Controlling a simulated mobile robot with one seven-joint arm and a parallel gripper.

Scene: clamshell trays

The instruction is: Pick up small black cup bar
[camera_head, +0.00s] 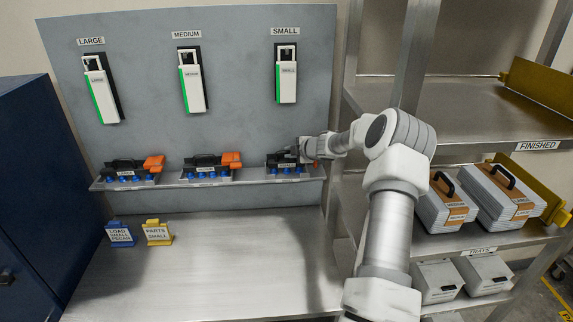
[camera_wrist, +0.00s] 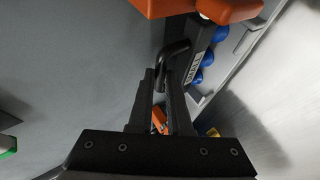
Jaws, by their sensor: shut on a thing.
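The small black cup bar (camera_head: 285,163) sits at the right end of the wall shelf, under the SMALL sign, with blue cups along its underside. In the wrist view its dark body (camera_wrist: 199,52) carries a white label, a black handle and several blue cups. My gripper (camera_head: 297,152) reaches it from the right. In the wrist view, my gripper's two fingers (camera_wrist: 163,82) are shut on the black handle. The bar appears still at shelf level; whether it touches the shelf is unclear. The gripper partly hides its right end in the head view.
Two similar bars with orange ends, medium (camera_head: 206,164) and large (camera_head: 130,167), sit left on the same shelf (camera_head: 170,181). The bench (camera_head: 215,255) below is mostly clear, with blue (camera_head: 120,234) and yellow (camera_head: 157,232) signs. A metal rack (camera_head: 455,98) with cases stands at right.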

